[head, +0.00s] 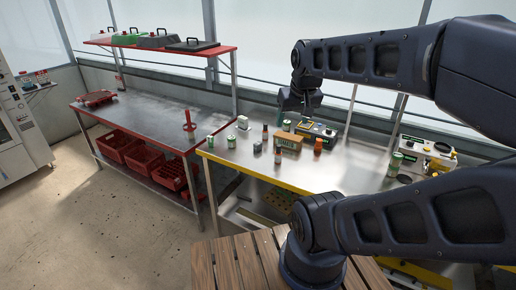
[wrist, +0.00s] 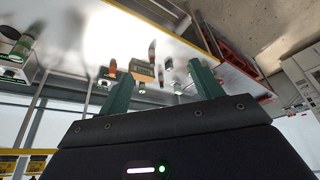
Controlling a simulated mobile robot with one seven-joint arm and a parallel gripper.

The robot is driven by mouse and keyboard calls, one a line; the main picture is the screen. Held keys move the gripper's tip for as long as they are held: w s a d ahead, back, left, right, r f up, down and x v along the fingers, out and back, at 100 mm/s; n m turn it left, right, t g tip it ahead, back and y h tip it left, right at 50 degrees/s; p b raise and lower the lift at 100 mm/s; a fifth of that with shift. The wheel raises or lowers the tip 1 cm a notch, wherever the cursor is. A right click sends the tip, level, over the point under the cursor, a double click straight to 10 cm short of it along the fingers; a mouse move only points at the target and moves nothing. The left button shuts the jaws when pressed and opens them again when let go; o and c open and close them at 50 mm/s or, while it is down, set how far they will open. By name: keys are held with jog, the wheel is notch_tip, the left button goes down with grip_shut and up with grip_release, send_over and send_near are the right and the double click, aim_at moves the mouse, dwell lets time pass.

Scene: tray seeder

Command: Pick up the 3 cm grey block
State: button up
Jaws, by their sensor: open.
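A small grey block (head: 257,147) sits on the metal table (head: 228,157), left of a brown box (head: 289,141). My gripper (head: 291,104) hangs in the air above the back of the table, apart from the block. In the wrist view my gripper (wrist: 163,88) has its two green fingers wide apart with nothing held between them. The table objects appear tilted and small beyond the fingers, and I cannot pick out the grey block there for sure.
Green-white cans (head: 231,142), a white item (head: 242,122), a red-capped bottle (head: 265,132) and an orange bottle (head: 318,146) stand around the block. A device (head: 318,131) is behind the box. A red-edged bench (head: 140,117) stands left. The table's front right is bare.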

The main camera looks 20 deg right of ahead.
dwell(0.5)
jog(key=n+g, duration=0.5)
jog(key=n, duration=0.2)
send_over(258, 143)
jog(key=f, duration=2.6)
jog(key=shift+s+d+f, duration=0.1)
jog(key=shift+s+f, duration=0.2)
notch_tip(258, 143, down, 5)
jog(key=shift+w+f, duration=0.15)
jog(key=shift+f, duration=1.25)
jog(key=shift+w+f, duration=0.15)
jog(key=shift+f, duration=1.2)
